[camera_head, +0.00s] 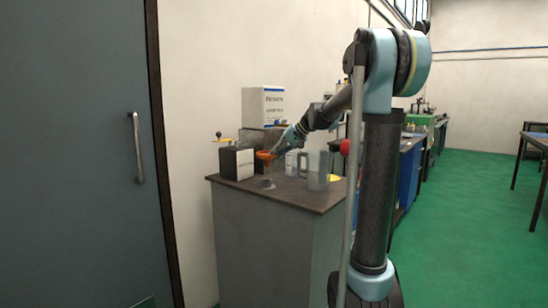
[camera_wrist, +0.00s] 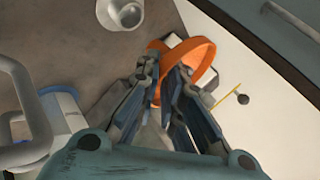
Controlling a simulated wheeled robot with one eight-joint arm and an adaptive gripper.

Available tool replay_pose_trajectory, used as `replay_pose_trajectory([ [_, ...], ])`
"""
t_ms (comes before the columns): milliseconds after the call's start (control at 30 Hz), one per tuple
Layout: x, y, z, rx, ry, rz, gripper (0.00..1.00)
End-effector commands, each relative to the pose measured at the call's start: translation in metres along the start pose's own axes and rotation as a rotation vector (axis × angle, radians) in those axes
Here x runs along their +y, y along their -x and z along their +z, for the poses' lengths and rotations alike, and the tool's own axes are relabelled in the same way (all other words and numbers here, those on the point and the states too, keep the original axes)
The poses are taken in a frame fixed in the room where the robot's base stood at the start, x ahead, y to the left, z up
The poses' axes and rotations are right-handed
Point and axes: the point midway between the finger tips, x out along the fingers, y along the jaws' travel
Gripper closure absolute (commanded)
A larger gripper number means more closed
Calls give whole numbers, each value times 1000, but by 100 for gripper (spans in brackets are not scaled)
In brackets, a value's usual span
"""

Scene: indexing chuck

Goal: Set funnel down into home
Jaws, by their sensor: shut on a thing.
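The orange funnel (camera_head: 265,155) is above the dark worktop near the wall in the head view. In the wrist view its orange rim (camera_wrist: 202,50) shows at the fingertips. My gripper (camera_wrist: 170,72) is shut on the funnel, with fingers on either side of its near edge; it also shows in the head view (camera_head: 279,145). The funnel's lower part is mostly hidden by the fingers, and I cannot tell whether it touches anything below. No place is clearly marked as home; a small grey round holder (camera_head: 268,184) stands on the worktop and shows in the wrist view (camera_wrist: 120,12).
A black and white box (camera_head: 237,163) stands left of the funnel. A grey jug (camera_head: 316,170) and a white canister (camera_head: 292,162) stand to its right. A white carton (camera_head: 263,104) is behind, by the wall. The worktop's front edge (camera_head: 262,198) is clear.

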Motion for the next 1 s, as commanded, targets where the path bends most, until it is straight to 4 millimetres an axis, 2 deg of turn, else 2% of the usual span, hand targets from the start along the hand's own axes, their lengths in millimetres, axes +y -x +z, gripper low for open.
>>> replay_pose_trajectory([
  [333,-1,-7,3,-4,5,-2,100],
  [1000,28,-37,15,-4,5,-2,100],
])
